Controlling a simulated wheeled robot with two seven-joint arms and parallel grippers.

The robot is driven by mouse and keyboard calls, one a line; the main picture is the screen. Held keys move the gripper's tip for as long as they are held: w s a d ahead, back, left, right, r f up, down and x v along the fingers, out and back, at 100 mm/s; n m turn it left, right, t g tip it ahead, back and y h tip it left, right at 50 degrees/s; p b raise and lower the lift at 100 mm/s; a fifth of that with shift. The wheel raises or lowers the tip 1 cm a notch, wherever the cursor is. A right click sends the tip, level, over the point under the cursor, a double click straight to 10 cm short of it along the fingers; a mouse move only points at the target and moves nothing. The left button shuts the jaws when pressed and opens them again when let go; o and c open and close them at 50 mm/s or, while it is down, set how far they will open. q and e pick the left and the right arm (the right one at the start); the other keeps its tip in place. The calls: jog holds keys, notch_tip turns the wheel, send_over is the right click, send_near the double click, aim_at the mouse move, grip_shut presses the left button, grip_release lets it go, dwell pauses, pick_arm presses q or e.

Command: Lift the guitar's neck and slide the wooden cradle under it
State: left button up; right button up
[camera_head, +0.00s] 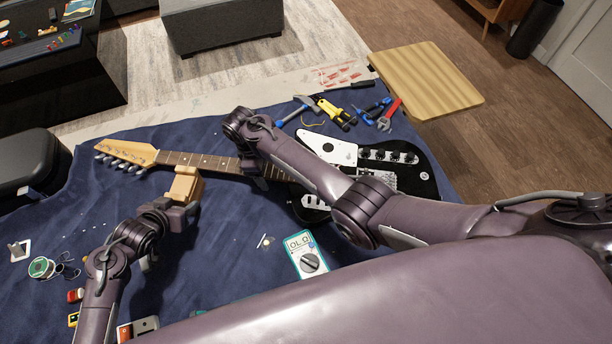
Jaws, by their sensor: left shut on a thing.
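The electric guitar lies on the blue cloth, its black and white body (412,178) at the right and its wooden headstock (128,151) at the left. My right gripper (258,178) is at the neck (205,161), near where the neck meets the body; the arm hides its fingers, so I cannot tell if they are closed. My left gripper (188,207) is shut on the wooden cradle (186,184), a small light block. The cradle is at the near side of the neck, close to the headstock. I cannot tell if it touches the neck.
The cloth (235,235) between cradle and multimeter is mostly clear.

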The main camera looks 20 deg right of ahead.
jog(key=c, duration=1.4)
jog(key=shift+r, duration=0.1)
jog(key=shift+w+r, duration=0.1)
jog(key=shift+r, duration=0.05)
jog(key=shift+w+r, duration=0.1)
jog(key=shift+r, duration=0.5)
jog(key=shift+r, duration=0.35)
jog(key=shift+r, duration=0.45)
jog(key=shift+r, duration=0.4)
jog(key=shift+r, duration=0.3)
